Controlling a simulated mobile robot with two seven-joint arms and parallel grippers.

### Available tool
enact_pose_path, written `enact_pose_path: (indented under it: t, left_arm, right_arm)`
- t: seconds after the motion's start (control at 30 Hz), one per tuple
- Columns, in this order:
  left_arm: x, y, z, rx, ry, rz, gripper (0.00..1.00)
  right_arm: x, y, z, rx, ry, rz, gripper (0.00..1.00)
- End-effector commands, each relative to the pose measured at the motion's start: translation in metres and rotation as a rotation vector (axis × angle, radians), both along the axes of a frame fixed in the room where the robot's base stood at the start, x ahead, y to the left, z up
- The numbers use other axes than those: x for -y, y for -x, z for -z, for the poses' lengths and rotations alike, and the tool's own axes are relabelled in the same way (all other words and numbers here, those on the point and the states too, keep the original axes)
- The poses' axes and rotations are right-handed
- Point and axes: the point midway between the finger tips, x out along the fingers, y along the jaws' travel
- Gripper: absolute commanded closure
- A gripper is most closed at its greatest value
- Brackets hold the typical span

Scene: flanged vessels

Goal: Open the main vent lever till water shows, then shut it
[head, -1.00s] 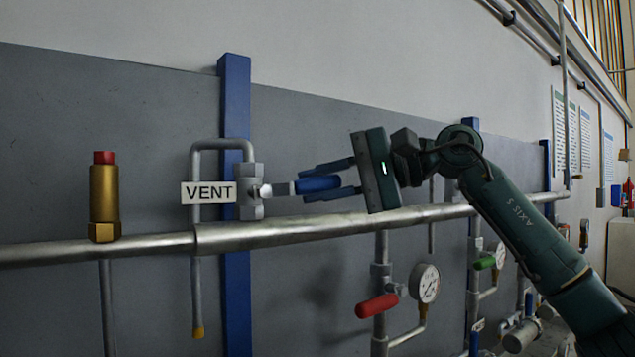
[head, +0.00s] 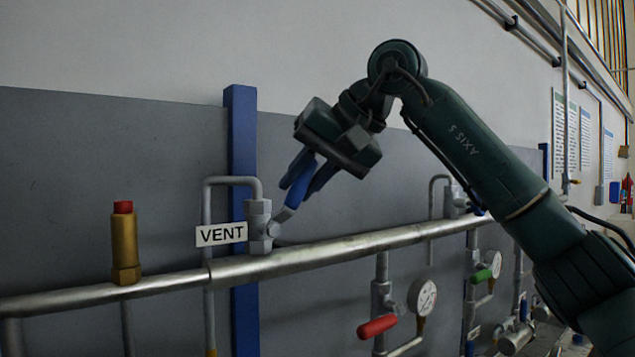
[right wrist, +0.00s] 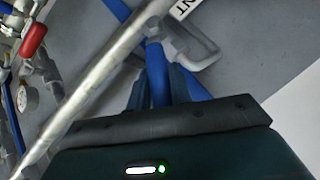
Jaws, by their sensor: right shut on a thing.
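The main vent valve (head: 259,228) sits on the silver header pipe next to the white VENT sign (head: 221,234). Its blue lever (head: 297,185) slants up and to the right from the valve body. My right gripper (head: 303,178) is shut on the blue lever, its fingers along both sides of the sleeve. In the right wrist view the lever (right wrist: 157,72) lies between the fingers. The thin vent pipe (head: 207,300) loops from the valve and runs down; its outlet end is at the picture's bottom edge, and no water is visible there. My left gripper is not in view.
The header pipe (head: 330,252) crosses the view in front of a grey wall panel. A brass fitting with a red cap (head: 124,245) stands on it at left.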

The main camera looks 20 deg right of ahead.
Motion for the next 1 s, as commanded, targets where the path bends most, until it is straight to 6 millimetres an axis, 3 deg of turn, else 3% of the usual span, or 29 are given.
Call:
enact_pose_path:
  t: [0.5, 1.0]
  left_arm:
    - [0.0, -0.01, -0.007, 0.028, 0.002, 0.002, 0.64]
    - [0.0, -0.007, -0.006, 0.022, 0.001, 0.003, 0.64]
  right_arm:
    - [-0.031, 0.006, -0.01, 0.138, 0.39, -0.011, 1.0]
    - [-0.04, 0.008, -0.01, 0.179, 0.505, -0.009, 1.0]
